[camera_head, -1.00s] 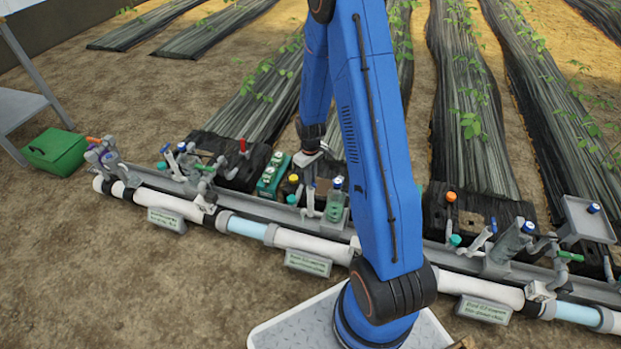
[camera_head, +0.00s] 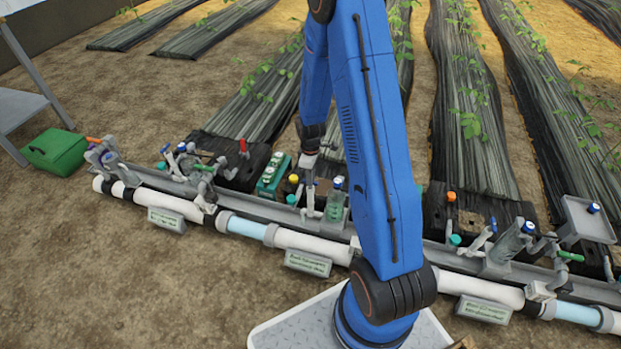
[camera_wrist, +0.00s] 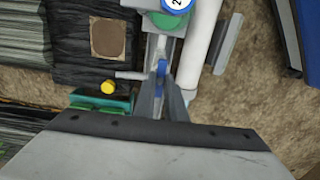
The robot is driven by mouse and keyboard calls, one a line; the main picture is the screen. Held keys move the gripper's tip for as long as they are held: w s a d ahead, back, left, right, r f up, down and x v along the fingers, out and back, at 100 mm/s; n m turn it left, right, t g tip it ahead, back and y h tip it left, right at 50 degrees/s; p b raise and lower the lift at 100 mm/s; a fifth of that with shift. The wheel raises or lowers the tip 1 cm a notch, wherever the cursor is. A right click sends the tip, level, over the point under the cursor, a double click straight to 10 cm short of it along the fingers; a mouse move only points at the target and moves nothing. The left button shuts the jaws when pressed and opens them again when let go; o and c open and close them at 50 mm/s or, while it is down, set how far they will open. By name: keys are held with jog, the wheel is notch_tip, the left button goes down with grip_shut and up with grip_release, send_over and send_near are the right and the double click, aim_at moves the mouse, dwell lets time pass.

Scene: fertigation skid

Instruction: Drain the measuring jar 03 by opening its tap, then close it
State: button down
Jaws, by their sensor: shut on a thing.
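My gripper (camera_head: 309,180) reaches down at the middle skid station, just left of a clear jar (camera_head: 335,208) with a blue cap and greenish content. In the wrist view its fingers (camera_wrist: 163,85) are shut on a small blue tap handle (camera_wrist: 161,67). The jar's blue cap (camera_wrist: 177,4) shows at the top edge there, with a "2" partly visible, above a green part. I cannot read a 03. The tap's outlet and any flow are hidden or too small to tell.
A white pipe (camera_head: 310,246) with signs runs along the front. Another jar station (camera_head: 507,245) stands at the right. A green case (camera_head: 56,151) lies on the soil at left.

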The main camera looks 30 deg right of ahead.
jog(key=c, duration=1.8)
grip_release()
notch_tip(320, 180, up, 17)
jog(key=shift+r, duration=0.2)
